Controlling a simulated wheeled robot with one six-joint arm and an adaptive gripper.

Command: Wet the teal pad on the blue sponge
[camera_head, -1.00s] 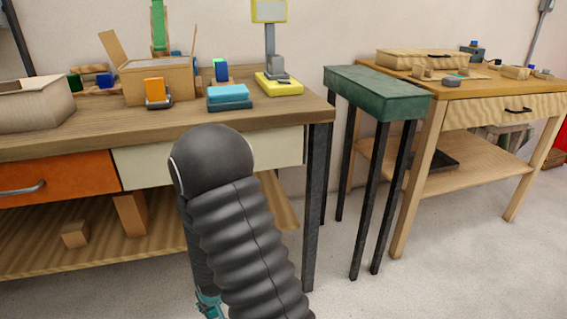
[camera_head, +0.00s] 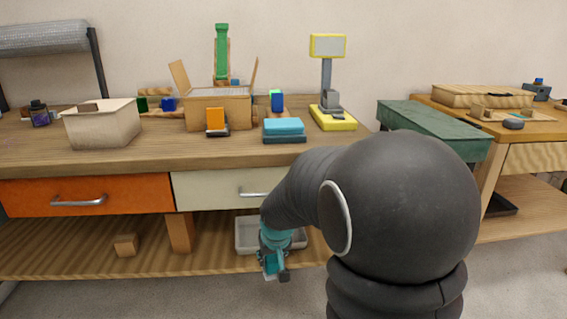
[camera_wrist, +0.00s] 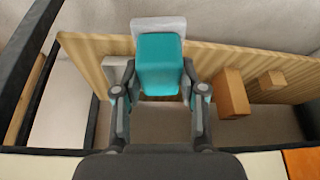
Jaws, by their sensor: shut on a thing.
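A teal pad (camera_wrist: 160,62) sits between the fingertips of my gripper (camera_wrist: 157,92) in the wrist view. My gripper is shut on it. A pale grey piece (camera_wrist: 158,24) shows just beyond the pad; I cannot tell whether it is joined to it. In the head view my gripper (camera_head: 272,264) hangs low in front of the bench's lower shelf, and the pad is hard to make out there. The blue sponge (camera_head: 284,126) lies on a dark base on the bench top, well above my gripper and apart from it.
The wooden bench (camera_head: 190,155) has an orange drawer (camera_head: 90,195) and a cream drawer. A grey tray (camera_head: 246,238) is on the lower shelf. A green table (camera_head: 435,125) is at right.

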